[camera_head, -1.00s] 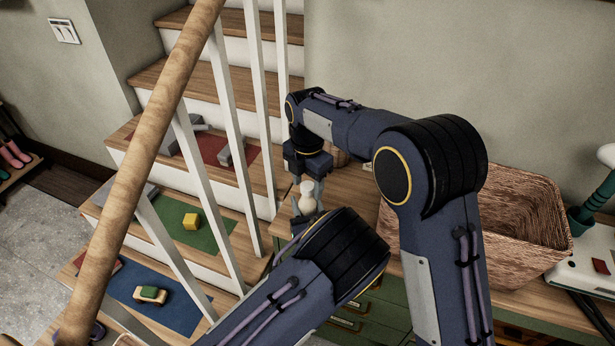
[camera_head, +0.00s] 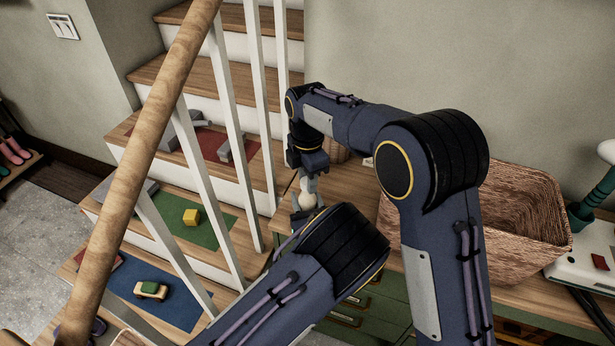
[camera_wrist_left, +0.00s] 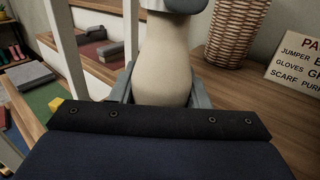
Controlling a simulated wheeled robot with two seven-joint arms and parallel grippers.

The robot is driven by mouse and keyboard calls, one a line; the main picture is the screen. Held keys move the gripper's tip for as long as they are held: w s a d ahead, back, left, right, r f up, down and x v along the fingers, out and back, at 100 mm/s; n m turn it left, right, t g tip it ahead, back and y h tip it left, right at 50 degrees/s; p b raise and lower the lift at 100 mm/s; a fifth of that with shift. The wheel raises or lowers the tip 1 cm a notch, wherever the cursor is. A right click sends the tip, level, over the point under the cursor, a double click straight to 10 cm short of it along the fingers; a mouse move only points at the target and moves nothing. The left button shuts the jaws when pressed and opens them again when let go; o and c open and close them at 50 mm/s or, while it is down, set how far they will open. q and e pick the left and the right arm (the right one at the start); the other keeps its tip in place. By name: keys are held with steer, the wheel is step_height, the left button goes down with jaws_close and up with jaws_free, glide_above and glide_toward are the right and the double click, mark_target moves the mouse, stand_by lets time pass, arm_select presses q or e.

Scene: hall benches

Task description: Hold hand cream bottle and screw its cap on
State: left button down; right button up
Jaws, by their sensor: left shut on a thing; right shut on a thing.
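The hand cream bottle (camera_wrist_left: 165,62) is cream-coloured and stands upright in the left wrist view. It shows small in the head view (camera_head: 306,201). My left gripper (camera_wrist_left: 162,85) is shut on its body, one finger on each side. In the head view my left gripper (camera_head: 301,212) is partly hidden behind my left forearm. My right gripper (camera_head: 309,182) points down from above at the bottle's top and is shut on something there. Its grey fingers (camera_wrist_left: 175,6) show at the top edge of the wrist view. The cap cannot be made out between them.
A wooden cabinet top (camera_head: 345,191) lies beneath. A large wicker basket (camera_head: 525,215) stands at right, a smaller wicker one (camera_wrist_left: 232,32) behind the bottle, with a lettered sign (camera_wrist_left: 295,62). White balusters (camera_head: 232,85) and stairs with mats and toys are close on the left.

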steer(key=m, duration=0.7)
steer(key=shift+m, duration=0.3)
steer(key=m, duration=0.4)
steer(key=shift+m, duration=0.4)
steer(key=o, duration=1.1)
steer(key=shift+r, duration=2.25)
